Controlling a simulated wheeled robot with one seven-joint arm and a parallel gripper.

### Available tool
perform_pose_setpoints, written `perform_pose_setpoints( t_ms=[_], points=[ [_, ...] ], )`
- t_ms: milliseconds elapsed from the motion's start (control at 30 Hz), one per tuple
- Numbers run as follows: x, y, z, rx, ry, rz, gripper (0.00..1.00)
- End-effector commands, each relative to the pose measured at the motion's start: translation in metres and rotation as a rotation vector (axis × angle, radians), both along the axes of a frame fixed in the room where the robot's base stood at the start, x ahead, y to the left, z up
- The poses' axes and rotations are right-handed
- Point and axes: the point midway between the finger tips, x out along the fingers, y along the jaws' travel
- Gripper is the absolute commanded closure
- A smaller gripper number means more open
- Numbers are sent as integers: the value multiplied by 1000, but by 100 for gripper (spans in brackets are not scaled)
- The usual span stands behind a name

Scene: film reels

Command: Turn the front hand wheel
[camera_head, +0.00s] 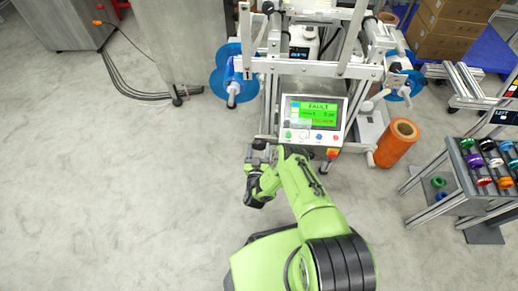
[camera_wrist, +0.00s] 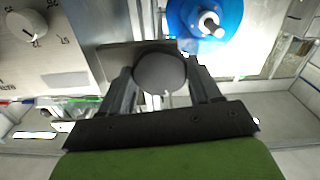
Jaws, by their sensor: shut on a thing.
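A dark grey round knob, which I take to be the front hand wheel (camera_wrist: 160,72), sits between the two fingers of my gripper (camera_wrist: 162,84) in the wrist view. The fingers press on its left and right sides. In the head view my gripper (camera_head: 260,153) is at the machine's front edge, left of the control panel. There the wheel is small and mostly hidden by the gripper, so its turn angle cannot be told.
A control panel (camera_head: 313,116) shows a green screen reading FAULT. A blue reel (camera_head: 226,80) is on the machine's left, and it also shows in the wrist view (camera_wrist: 204,22). An orange roll (camera_head: 396,143) stands at right.

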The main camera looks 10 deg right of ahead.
Motion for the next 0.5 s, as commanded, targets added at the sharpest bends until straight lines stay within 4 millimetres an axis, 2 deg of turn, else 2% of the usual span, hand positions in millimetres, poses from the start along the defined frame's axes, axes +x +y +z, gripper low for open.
perform_pose_setpoints(
  t_ms=[500],
  points=[
    [-1,0,1,-455,150,0,68]
  ],
)
